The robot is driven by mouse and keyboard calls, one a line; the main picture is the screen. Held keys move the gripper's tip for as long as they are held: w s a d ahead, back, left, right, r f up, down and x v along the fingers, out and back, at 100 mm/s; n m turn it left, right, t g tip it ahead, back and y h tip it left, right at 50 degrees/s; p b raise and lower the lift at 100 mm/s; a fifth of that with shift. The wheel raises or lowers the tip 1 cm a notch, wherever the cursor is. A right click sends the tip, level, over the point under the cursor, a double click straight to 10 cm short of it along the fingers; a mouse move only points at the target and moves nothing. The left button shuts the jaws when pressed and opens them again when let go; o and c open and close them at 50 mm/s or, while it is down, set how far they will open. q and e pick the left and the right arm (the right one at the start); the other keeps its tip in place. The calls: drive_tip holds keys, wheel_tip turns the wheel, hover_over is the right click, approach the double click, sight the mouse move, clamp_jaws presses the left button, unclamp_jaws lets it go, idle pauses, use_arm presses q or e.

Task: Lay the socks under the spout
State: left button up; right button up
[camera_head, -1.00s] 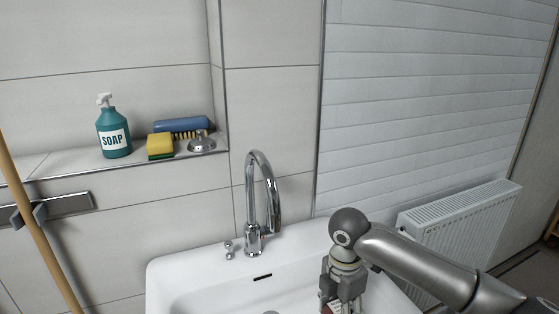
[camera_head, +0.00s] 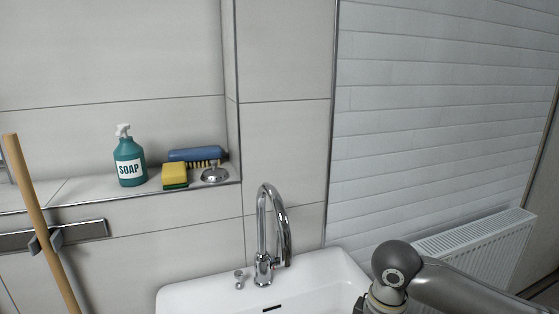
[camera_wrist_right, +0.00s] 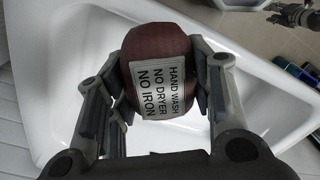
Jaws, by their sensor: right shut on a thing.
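The socks (camera_wrist_right: 157,50) are a dark red rolled bundle with a white label reading "HAND WASH NO DRYER NO IRON". My right gripper (camera_wrist_right: 163,92) is shut on them, one finger on each side, over the white sink basin (camera_wrist_right: 75,75). In the head view the chrome spout (camera_head: 272,205) curves up and over at the back of the sink (camera_head: 315,277). My right wrist shows right of the spout, but its fingers and the socks are below the frame.
A tiled ledge holds a soap bottle (camera_head: 129,160), a yellow-green sponge (camera_head: 175,176), a blue brush (camera_head: 197,155) and a metal plug (camera_head: 215,174). A wooden handle (camera_head: 42,220) stands at the left. A white radiator (camera_head: 478,250) is at the right, beyond my arm.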

use_arm(q)
drive_tip(key=shift+f+b, duration=0.8)
drive_tip(key=shift+f, duration=0.1)
use_arm(e)
drive_tip(key=s+d+m, duration=0.1)
drive_tip(key=s+m, duration=0.6)
drive_tip(key=m, duration=0.4)
drive_tip(key=shift+s+d+f+t, duration=0.3)
drive_tip(key=shift+s+d+f, duration=0.1)
drive_tip(key=shift+f, duration=0.05)
drive_tip(key=shift+w+d+r, duration=0.1)
use_arm(q)
drive_tip(key=shift+c, duration=0.5)
